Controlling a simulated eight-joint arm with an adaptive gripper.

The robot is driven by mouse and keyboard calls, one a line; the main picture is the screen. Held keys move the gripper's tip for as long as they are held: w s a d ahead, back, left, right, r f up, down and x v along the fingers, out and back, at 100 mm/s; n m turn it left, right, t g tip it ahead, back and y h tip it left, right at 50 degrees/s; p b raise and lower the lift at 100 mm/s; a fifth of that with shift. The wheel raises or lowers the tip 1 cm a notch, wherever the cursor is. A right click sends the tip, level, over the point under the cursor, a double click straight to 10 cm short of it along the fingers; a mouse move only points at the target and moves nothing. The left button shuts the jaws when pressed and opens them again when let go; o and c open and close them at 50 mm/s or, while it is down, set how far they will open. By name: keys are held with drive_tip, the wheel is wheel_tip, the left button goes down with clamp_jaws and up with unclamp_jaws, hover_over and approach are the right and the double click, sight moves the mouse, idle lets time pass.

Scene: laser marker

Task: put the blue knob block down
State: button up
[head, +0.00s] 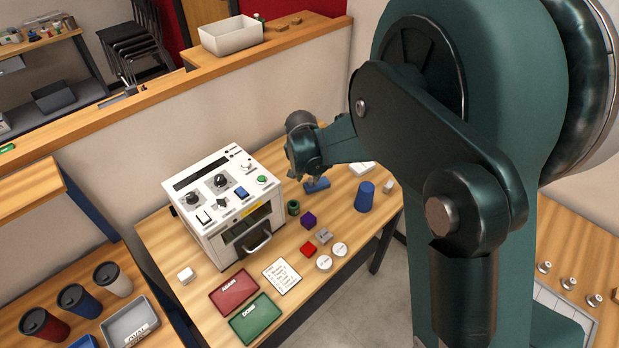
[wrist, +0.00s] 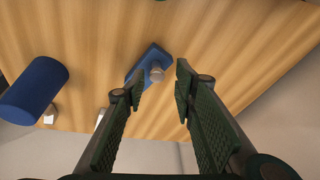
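The blue knob block (head: 317,185) lies on the wooden table under my gripper in the head view. In the wrist view the blue knob block (wrist: 147,59) rests flat on the wood, with its pale round knob (wrist: 157,73) facing the camera. My gripper (wrist: 160,82) is open, its two green ribbed fingers apart with nothing held between them. The knob shows just beyond the gap between the fingertips. In the head view my gripper (head: 308,176) is small, and its fingertips are hard to make out.
A blue cylinder (head: 365,197) stands right of the block and also shows in the wrist view (wrist: 34,90). A white machine (head: 222,205) stands to the left. A green ring (head: 293,208), purple block (head: 309,220) and red block (head: 308,249) lie nearer the front.

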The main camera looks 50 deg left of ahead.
drive_tip(key=v, duration=0.9)
drive_tip(key=shift+p, duration=0.45)
idle(0.5)
drive_tip(key=w+d+r, duration=0.5)
drive_tip(key=d, duration=0.4)
drive_tip(key=w+d+r, duration=0.5)
drive_tip(key=d+r, duration=0.1)
drive_tip(key=d, duration=0.4)
drive_tip(key=w+d+r+m+t, duration=0.1)
drive_tip(key=d+r, duration=0.2)
drive_tip(key=d, duration=0.8)
drive_tip(key=w+d+r+t, duration=0.1)
drive_tip(key=d+r, duration=0.3)
drive_tip(key=d, duration=0.7)
drive_tip(key=s+d+r+m, duration=0.1)
drive_tip(key=s+d, duration=0.1)
drive_tip(key=d, duration=0.7)
drive_tip(key=s+d+r, duration=0.2)
drive_tip(key=s+d, duration=0.1)
drive_tip(key=d, duration=0.6)
drive_tip(key=s+d+f+t+h, duration=0.1)
drive_tip(key=s+d, duration=0.5)
drive_tip(key=d, duration=0.3)
drive_tip(key=s+d+f+m+t+h, duration=0.1)
drive_tip(key=s+d+f, duration=0.1)
drive_tip(key=s+d, duration=0.3)
drive_tip(key=d, duration=0.4)
drive_tip(key=shift+s, duration=0.4)
